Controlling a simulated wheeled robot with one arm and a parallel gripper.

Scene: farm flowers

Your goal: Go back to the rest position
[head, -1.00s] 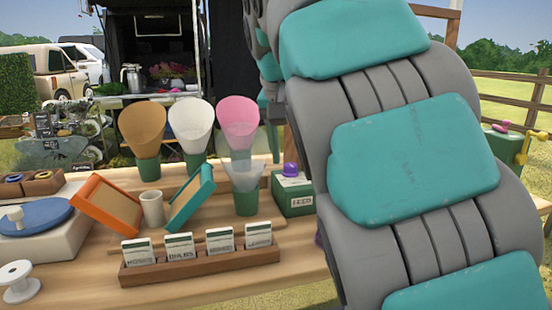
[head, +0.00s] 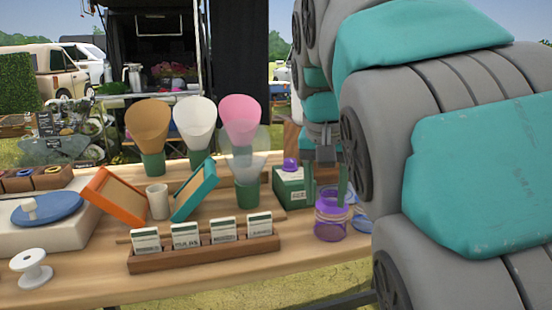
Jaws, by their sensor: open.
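My gripper (head: 326,186) shows in the head view right of centre, at the end of my grey and teal arm. Its two dark green fingers point down and are spread apart. They are just above or at the rim of a purple glass jar (head: 331,224) with a pale band round its neck. I cannot tell whether the fingers touch the jar. No held object is visible between them. My arm fills the right side of the view and hides what lies behind it.
The wooden table (head: 75,284) carries a seed packet rack (head: 205,252), a green box (head: 288,187), several paper cones in green holders, an orange frame (head: 113,194), a teal frame (head: 195,190), a cup (head: 157,201) and a white spool (head: 31,267). A blue disc (head: 362,222) lies behind the jar.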

